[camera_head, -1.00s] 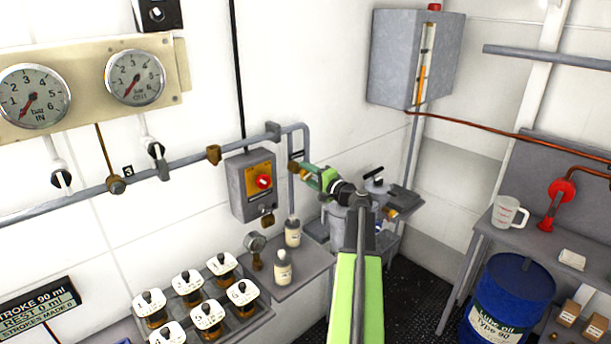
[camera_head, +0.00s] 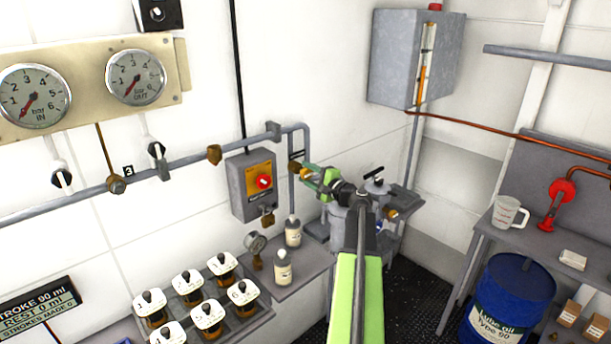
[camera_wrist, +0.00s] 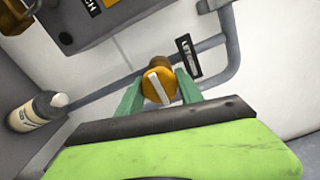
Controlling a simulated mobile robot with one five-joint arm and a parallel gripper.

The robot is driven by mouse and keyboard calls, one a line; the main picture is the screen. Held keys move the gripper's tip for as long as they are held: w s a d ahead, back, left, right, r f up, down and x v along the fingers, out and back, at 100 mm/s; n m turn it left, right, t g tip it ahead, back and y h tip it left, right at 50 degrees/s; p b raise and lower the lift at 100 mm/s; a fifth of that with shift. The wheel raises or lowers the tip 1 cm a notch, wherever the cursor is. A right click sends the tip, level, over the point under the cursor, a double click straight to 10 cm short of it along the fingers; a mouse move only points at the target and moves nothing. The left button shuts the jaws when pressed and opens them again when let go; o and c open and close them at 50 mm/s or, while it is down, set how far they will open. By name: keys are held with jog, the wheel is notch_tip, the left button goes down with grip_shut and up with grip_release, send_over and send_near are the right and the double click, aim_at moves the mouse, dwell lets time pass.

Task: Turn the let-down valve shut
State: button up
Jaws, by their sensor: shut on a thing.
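The let-down valve has a round orange-brass knob (camera_wrist: 158,86) with a pale bar across its face. In the wrist view the bar is tilted slightly and lies roughly across the grey pipe behind it. A dark label (camera_wrist: 188,56), partly readable as "LET", is beside the knob. In the head view the knob (camera_head: 305,174) shows small at the pipe on the wall. My gripper (camera_wrist: 159,92) has one green finger on each side of the knob and is shut on it. In the head view my gripper (camera_head: 314,178) reaches the valve from the right.
A grey switch box (camera_head: 252,187) with a red knob is close left of the valve. Two small bottles (camera_head: 292,232) stand on the shelf below. A dark-handled grey vessel (camera_head: 375,195) is close to the right of my gripper. Two dial gauges (camera_head: 136,77) are at upper left.

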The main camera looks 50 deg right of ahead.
jog(key=shift+r, duration=0.1)
jog(key=o, duration=1.3)
jog(key=shift+w, duration=0.1)
jog(key=shift+o, duration=0.5)
jog(key=s+a, duration=0.1)
jog(key=s, duration=1.6)
jog(key=shift+s, duration=0.25)
jog(key=shift+a, duration=0.1)
